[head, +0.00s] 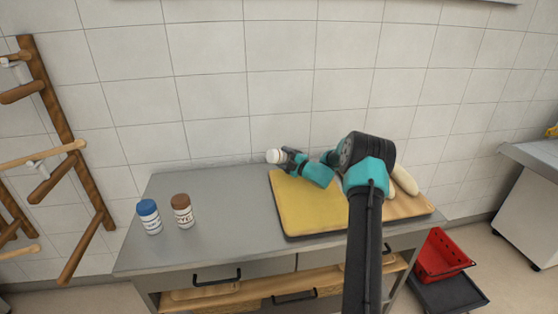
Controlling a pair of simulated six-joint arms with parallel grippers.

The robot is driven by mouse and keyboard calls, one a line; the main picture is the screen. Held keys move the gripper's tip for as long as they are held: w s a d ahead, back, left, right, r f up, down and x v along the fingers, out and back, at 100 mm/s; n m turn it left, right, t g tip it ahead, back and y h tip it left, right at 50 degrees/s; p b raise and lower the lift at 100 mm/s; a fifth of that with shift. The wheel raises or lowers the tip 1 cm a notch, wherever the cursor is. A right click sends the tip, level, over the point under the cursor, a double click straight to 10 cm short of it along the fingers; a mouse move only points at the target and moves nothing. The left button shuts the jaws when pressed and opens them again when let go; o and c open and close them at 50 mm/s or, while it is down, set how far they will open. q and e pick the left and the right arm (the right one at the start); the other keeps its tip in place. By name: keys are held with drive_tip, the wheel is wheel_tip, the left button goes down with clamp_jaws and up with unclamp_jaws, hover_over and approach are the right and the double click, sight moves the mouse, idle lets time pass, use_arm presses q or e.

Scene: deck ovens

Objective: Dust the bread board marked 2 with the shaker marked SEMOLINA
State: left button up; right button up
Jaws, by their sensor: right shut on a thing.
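My right gripper (285,156) is shut on a shaker with a white cap (273,156), above the back left edge of the yellow board. The shaker looks tipped on its side with the cap pointing left; its label cannot be read. Below the arm lie a yellow board (302,208) and, to its right, a wooden board (408,206) with pale loaves (404,180) at its back. My arm hides much of both boards, and no number 2 can be made out. My left gripper is not in view.
A blue-capped shaker (149,217) and a brown-capped shaker (182,211) stand upright on the left of the steel counter (225,225). The counter between them and the boards is clear. A red crate (438,256) is on the right, and a wooden rack (62,140) on the left.

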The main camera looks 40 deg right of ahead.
drive_tip(key=shift+s+d, duration=0.3)
drive_tip(key=shift+d, duration=0.5)
drive_tip(key=shift+s+d, duration=3.4)
drive_tip(key=shift+d, duration=1.55)
drive_tip(key=s+d+r+n+g+h, duration=0.1)
drive_tip(key=d+r+n+g+h, duration=0.4)
drive_tip(key=n, duration=1.2)
drive_tip(key=shift+s+r+g+h, duration=0.2)
drive_tip(key=shift+r+g+h, duration=0.3)
drive_tip(key=shift+r, duration=0.45)
